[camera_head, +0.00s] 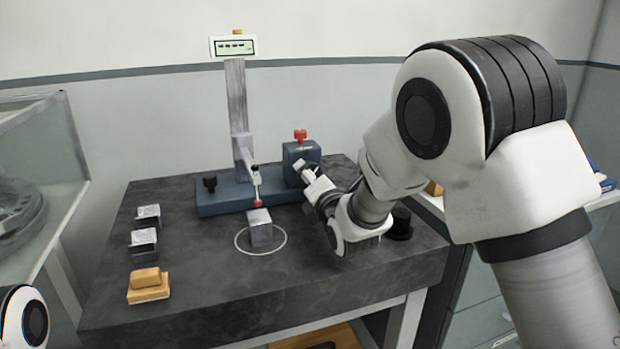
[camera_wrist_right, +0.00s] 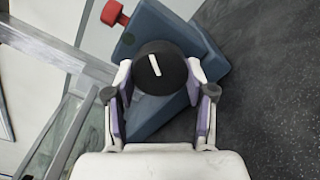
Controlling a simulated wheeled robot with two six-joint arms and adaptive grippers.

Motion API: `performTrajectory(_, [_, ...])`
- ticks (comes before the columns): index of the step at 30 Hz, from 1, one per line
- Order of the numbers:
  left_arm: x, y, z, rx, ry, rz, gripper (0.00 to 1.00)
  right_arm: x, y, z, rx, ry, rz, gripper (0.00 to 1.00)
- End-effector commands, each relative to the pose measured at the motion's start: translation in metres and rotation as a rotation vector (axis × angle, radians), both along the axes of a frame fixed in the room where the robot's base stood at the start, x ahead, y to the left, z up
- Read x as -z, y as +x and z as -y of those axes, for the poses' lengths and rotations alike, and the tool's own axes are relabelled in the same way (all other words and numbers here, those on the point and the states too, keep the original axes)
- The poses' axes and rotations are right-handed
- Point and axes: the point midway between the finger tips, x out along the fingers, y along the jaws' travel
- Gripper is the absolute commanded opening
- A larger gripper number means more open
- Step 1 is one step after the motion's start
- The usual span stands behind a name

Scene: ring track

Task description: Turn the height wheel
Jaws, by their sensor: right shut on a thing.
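The height wheel (camera_wrist_right: 172,86) is a round black knob with a white mark, on the side of the blue housing (camera_head: 293,152). In the right wrist view it sits between the two fingers of my right gripper (camera_wrist_right: 160,76), which is shut on it. In the head view my right gripper (camera_head: 308,172) is at the housing and hides the wheel. The gauge has a grey column (camera_head: 237,100), a display (camera_head: 233,46) and a probe with a red tip (camera_head: 257,203). The tip is at or just above a metal block (camera_head: 260,230). My left gripper is not in view.
The dark stone table (camera_head: 195,290) carries two metal blocks (camera_head: 148,217) (camera_head: 143,241) and a tan block (camera_head: 148,285) at the left. A red knob (camera_head: 300,135) tops the housing. A black round object (camera_head: 400,225) stands right of my wrist. The table's front is clear.

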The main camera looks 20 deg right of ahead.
Motion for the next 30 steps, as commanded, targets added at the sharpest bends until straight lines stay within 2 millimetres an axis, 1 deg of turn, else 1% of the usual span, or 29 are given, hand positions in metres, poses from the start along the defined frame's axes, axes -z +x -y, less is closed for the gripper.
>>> performTrajectory(4, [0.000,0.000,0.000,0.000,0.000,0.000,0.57,0.000,0.000,0.000,0.001,0.000,0.001,0.19])
performTrajectory(5, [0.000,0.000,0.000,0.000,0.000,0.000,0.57,0.000,0.000,0.000,0.001,0.000,0.001,0.65])
performTrajectory(6, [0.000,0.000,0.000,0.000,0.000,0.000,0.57,0.000,0.000,0.000,0.001,0.000,0.001,0.79])
performTrajectory(15, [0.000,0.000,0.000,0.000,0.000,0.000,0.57,0.000,0.000,0.000,0.000,-0.001,0.000,0.79])
performTrajectory(17, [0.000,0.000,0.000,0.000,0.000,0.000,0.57,0.000,-0.002,0.000,0.000,-0.001,0.000,0.79])
performTrajectory(19, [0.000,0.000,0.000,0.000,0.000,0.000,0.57,0.000,-0.009,0.000,0.000,-0.002,-0.001,0.79])
performTrajectory(23, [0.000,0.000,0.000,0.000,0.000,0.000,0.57,0.000,-0.034,0.001,0.000,-0.003,-0.001,0.79])
performTrajectory(27, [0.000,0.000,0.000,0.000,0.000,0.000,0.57,0.000,-0.072,0.002,0.000,-0.003,-0.002,0.79])
performTrajectory(30, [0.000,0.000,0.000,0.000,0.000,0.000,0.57,0.000,-0.096,0.004,0.001,-0.003,-0.001,0.79])
